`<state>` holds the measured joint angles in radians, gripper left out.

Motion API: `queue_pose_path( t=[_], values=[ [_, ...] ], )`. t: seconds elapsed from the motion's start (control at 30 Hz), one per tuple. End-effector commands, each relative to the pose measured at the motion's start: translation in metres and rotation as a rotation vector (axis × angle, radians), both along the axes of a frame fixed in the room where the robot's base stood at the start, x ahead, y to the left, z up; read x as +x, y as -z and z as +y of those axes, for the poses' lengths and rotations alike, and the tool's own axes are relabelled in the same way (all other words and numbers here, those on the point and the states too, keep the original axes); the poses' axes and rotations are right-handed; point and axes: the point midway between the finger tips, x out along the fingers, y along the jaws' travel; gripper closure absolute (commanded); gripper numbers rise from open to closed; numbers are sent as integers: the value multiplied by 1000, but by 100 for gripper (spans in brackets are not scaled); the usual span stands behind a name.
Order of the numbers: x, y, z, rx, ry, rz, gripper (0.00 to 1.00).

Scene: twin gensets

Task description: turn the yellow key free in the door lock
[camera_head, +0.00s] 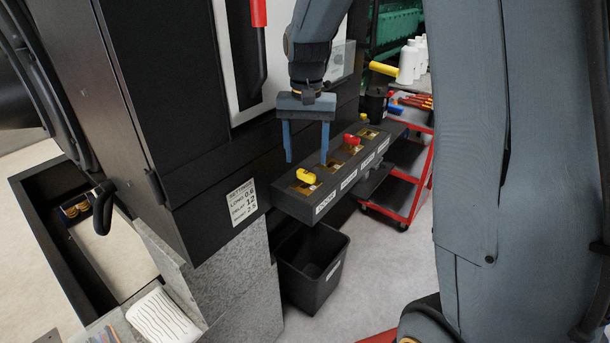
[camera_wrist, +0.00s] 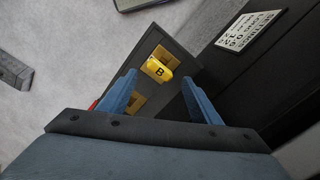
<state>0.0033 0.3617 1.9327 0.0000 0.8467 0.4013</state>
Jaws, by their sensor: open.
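A yellow key (camera_head: 306,176) sits in the brass lock at the near end of a black lock bar (camera_head: 285,197). The key, marked B, also shows in the wrist view (camera_wrist: 158,69). My gripper (camera_head: 306,161) is open and empty, pointing down just above the yellow key. In the wrist view my two blue fingers (camera_wrist: 160,78) stand either side of the key, apart from it. A red key (camera_head: 352,141) is in another lock further along the bar. The white label below the yellow key is too small to read surely.
A dark cabinet (camera_head: 140,110) with a settings label (camera_head: 243,203) stands close left of the bar. A black bin (camera_head: 312,267) is below it. A red trolley (camera_head: 415,190) with bottles (camera_head: 408,62) stands behind at the right. The floor (camera_head: 375,260) right of the bin is clear.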

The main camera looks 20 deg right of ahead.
Motion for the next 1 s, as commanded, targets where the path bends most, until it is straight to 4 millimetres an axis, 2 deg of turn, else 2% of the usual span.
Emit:
queue_pose_path(
  t=[0.43,0.5,0.7,1.0],
  values=[
    [-1,6,0,-1,552,3,42],
    [0,20,0,-1,543,3,42],
    [0,44,0,0,540,1,42],
    [0,60,0,0,538,1,42]
  ],
)
